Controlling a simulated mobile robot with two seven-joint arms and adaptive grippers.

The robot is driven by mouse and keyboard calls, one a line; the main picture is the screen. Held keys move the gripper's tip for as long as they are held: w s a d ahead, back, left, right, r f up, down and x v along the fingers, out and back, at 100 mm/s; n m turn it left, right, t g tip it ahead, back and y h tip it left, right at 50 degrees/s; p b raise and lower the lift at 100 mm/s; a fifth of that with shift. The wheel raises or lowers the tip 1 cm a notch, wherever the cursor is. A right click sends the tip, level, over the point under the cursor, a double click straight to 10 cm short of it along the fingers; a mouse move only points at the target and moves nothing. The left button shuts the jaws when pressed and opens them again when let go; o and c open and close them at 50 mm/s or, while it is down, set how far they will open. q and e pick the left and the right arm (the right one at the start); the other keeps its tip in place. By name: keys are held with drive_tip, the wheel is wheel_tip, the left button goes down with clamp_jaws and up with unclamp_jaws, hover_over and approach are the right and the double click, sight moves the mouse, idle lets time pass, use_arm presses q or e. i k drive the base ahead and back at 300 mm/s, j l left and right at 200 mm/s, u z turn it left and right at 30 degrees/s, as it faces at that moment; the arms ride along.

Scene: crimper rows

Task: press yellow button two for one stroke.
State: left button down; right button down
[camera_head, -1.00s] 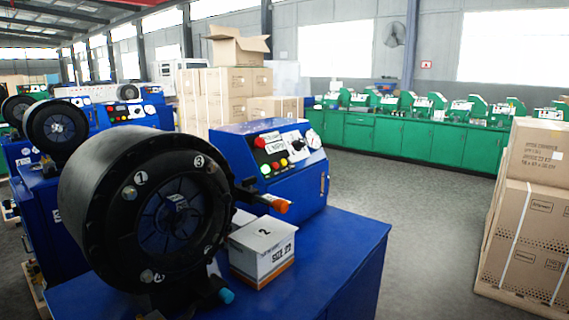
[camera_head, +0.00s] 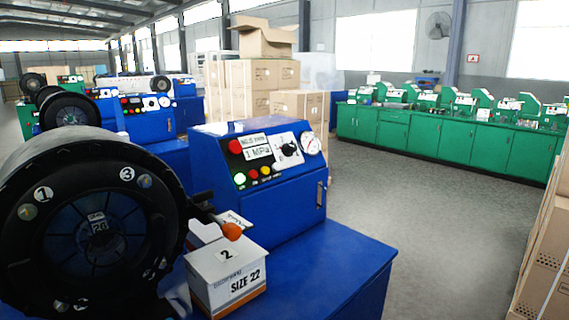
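A blue control box (camera_head: 310,198) stands on the blue crimper bench, its sloped panel facing me. A small yellow button (camera_head: 265,170) sits in the lower row of the panel. A green button (camera_head: 239,178) and a small red button (camera_head: 253,174) are to its left. A large red knob (camera_head: 235,146), a display, a black dial (camera_head: 289,149) and a round gauge (camera_head: 310,144) are above or beside it. Neither of my grippers is in view, and nothing covers the yellow button.
The large black crimper head (camera_head: 95,225) fills the lower left. Cartons (camera_head: 546,250) are at right. The grey floor (camera_head: 400,200) between is clear.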

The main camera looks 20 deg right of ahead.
sight(265, 170)
drive_tip(key=i+l+u, duration=0.1)
drive_tip(key=l, duration=0.75)
drive_tip(key=i+l+u, duration=0.15)
drive_tip(key=l, duration=0.7)
drive_tip(key=i+l+u, duration=0.1)
drive_tip(key=l, duration=0.75)
drive_tip(key=i+l+u, duration=0.1)
drive_tip(key=l, duration=0.75)
drive_tip(key=i, duration=0.1)
